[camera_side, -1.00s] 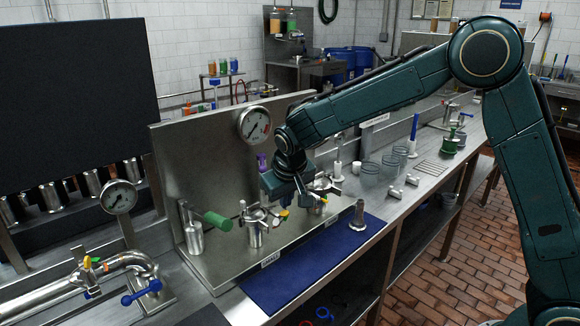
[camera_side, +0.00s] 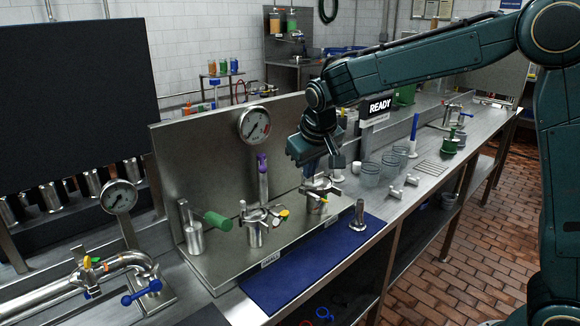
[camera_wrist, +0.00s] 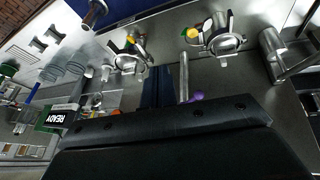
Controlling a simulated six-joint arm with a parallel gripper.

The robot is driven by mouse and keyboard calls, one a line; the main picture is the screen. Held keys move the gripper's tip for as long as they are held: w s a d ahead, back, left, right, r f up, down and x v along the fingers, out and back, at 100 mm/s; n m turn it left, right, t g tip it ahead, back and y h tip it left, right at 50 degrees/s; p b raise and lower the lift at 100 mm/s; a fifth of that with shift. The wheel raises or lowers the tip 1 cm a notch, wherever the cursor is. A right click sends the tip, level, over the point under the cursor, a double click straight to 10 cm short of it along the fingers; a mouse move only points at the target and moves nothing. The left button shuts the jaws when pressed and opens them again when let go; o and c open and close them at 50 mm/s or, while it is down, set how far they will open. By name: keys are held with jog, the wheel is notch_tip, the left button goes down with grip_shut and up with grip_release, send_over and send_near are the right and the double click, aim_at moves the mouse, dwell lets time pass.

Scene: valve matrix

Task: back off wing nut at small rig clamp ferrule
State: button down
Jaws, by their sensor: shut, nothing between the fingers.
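Two silver clamp ferrules stand on the steel rig. The near one (camera_side: 256,226) has a yellow wing nut (camera_side: 283,214) on its right side. The far one (camera_side: 318,196) has an orange-yellow nut, partly hidden.
A purple-handled valve (camera_side: 262,163) stands by the back panel (camera_side: 200,160). A green-handled lever (camera_side: 218,221) is at left. A silver post (camera_side: 358,216) stands on the blue mat (camera_side: 290,280). Glass beakers (camera_side: 392,160) and a READY sign (camera_side: 380,107) are farther right.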

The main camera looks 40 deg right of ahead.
jog(key=w+a+r+n+y, duration=0.1)
jog(key=a+r, duration=0.1)
jog(key=a, duration=0.8)
jog(key=shift+r+g, duration=0.15)
jog(key=shift+g, duration=0.25)
jog(key=shift+w, duration=0.1)
send_over(276, 223)
jog(key=a, duration=0.1)
jog(key=f, duration=1.1)
jog(key=shift+s+a+f, duration=0.1)
jog(key=shift+s+f, duration=0.15)
jog(key=shift+s, duration=0.05)
jog(key=shift+d+f, duration=0.35)
jog(key=shift+f, duration=0.45)
jog(key=shift+f+n+h, duration=0.3)
jog(key=shift+f+h, duration=0.15)
jog(key=shift+h, duration=0.15)
jog(key=shift+f, duration=0.1)
jog(key=shift+a+f+h, duration=0.15)
jog(key=shift+h, duration=0.65)
